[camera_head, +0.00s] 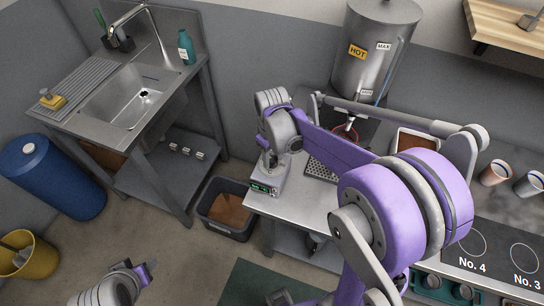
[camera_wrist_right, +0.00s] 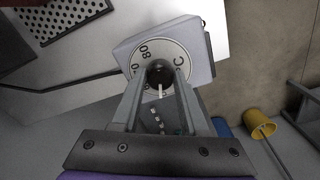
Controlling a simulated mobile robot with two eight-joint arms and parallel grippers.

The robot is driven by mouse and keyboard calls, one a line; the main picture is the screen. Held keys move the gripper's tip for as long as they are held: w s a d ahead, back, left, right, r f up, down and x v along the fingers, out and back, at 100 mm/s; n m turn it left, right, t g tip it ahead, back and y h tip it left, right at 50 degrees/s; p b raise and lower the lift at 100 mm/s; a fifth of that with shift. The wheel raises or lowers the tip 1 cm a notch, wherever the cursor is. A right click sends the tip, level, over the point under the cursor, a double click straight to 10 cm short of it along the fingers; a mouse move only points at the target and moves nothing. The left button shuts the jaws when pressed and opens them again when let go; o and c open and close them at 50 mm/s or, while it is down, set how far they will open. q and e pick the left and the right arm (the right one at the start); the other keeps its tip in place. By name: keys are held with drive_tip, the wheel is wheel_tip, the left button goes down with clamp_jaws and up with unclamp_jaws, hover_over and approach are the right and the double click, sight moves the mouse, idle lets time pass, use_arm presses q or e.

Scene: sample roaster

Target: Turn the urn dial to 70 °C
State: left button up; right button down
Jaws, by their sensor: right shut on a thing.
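The steel urn (camera_head: 372,50) with a HOT label stands at the back of the steel table. Its control box (camera_head: 262,190) with a small green display sits at the table's left corner. My right gripper (camera_wrist_right: 160,80) is shut on the dark knob (camera_wrist_right: 159,73) in the middle of the dial. A white pointer line shows between the fingers. In the head view my right gripper (camera_head: 270,160) is above the box. My left gripper (camera_head: 138,272) is low at the lower left, its jaws unclear.
A perforated drip tray (camera_head: 318,170) lies beside the box. A dark bin (camera_head: 226,208) stands on the floor left of the table. A sink unit (camera_head: 110,90) is at the back left. Hob rings and cups (camera_head: 496,172) are at the right.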

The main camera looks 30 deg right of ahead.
drive_tip(key=m+b, duration=0.1)
drive_tip(key=m, duration=0.3)
drive_tip(key=shift+f+m, duration=0.1)
drive_tip(key=shift+m, duration=0.3)
drive_tip(key=m+b, duration=0.1)
drive_tip(key=m, duration=0.3)
drive_tip(key=shift+m, duration=0.3)
drive_tip(key=m, duration=0.5)
drive_tip(key=shift+b, duration=0.4)
use_arm(q)
drive_tip(key=f, duration=0.1)
drive_tip(key=s+f, duration=0.1)
drive_tip(key=f, duration=0.2)
drive_tip(key=shift+s+f, duration=0.2)
drive_tip(key=shift+s, duration=0.05)
use_arm(e)
drive_tip(key=m, duration=0.4)
drive_tip(key=shift+m, duration=0.3)
drive_tip(key=shift+c, duration=2.2)
unclamp_jaws()
